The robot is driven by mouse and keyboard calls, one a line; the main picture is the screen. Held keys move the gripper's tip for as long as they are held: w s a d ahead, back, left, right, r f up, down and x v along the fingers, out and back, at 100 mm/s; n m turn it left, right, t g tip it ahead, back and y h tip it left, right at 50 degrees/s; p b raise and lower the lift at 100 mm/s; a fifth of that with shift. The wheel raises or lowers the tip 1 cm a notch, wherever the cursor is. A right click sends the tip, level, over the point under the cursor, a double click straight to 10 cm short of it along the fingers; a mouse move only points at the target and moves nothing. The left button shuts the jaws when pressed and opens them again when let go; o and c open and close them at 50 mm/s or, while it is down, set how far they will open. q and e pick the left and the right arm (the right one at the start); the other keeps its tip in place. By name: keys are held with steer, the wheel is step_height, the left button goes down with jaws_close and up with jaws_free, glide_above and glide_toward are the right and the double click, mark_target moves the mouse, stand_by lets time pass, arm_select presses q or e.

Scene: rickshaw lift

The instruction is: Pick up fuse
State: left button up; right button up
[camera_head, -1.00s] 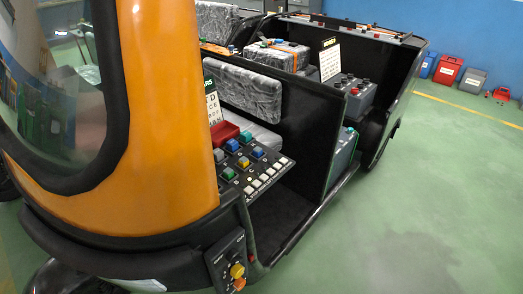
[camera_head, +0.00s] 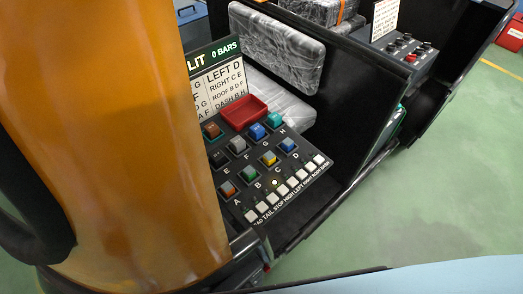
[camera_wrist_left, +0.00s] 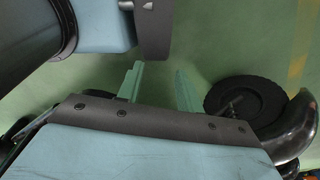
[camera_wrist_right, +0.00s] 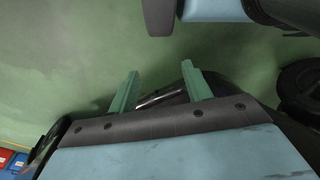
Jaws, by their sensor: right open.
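Coloured block-like fuses sit in lettered sockets on a black panel (camera_head: 318,183). Nearest the switches are an orange fuse (camera_head: 228,188), a green fuse (camera_head: 249,174), a yellow fuse (camera_head: 268,158) and a blue fuse (camera_head: 288,145). Behind are a black fuse (camera_head: 219,158), a grey fuse (camera_head: 237,145), another blue fuse (camera_head: 257,131) and a teal fuse (camera_head: 274,118). A brown block (camera_head: 211,130) sits at the back left. My left gripper (camera_wrist_left: 160,78) and right gripper (camera_wrist_right: 158,82) are open and empty, with green floor beyond; neither shows in the head view.
A red tray (camera_head: 243,113) stands behind the fuses, before a lettered sign (camera_head: 222,82). White switches (camera_head: 280,190) line the panel's front edge. The orange rickshaw pillar (camera_head: 120,150) blocks the left. A dark partition (camera_head: 345,100) stands right. Green floor (camera_head: 440,200) is clear.

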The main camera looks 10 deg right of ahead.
mark_target(271, 157)
steer(key=w+a+r+t, duration=0.1)
steer(key=w+r, duration=0.4)
steer(key=r, duration=0.6)
steer(key=w+r+t, duration=0.1)
steer(key=w+r, duration=0.3)
steer(key=r, duration=0.6)
steer(key=w+a+r+t, duration=0.1)
steer(key=w+r, duration=0.4)
steer(key=r, duration=0.6)
steer(key=w+a+r+n+t+y, duration=0.4)
steer(key=w+a+r+t+y, duration=0.3)
steer(key=w+r, duration=0.25)
steer(key=x, duration=0.7)
steer(key=shift+w+a+f, duration=0.1)
steer(key=shift+w, duration=0.05)
steer(key=x, duration=0.5)
steer(key=shift+w+d+b, duration=0.3)
steer(key=shift+b, duration=0.05)
arm_select(q)
steer(key=shift+s+a+f, duration=0.1)
steer(key=shift+s+f, duration=0.1)
steer(key=shift+s, duration=0.25)
steer(key=shift+s+f, duration=0.15)
steer(key=shift+s, duration=0.3)
arm_select(e)
steer(key=c, duration=1)
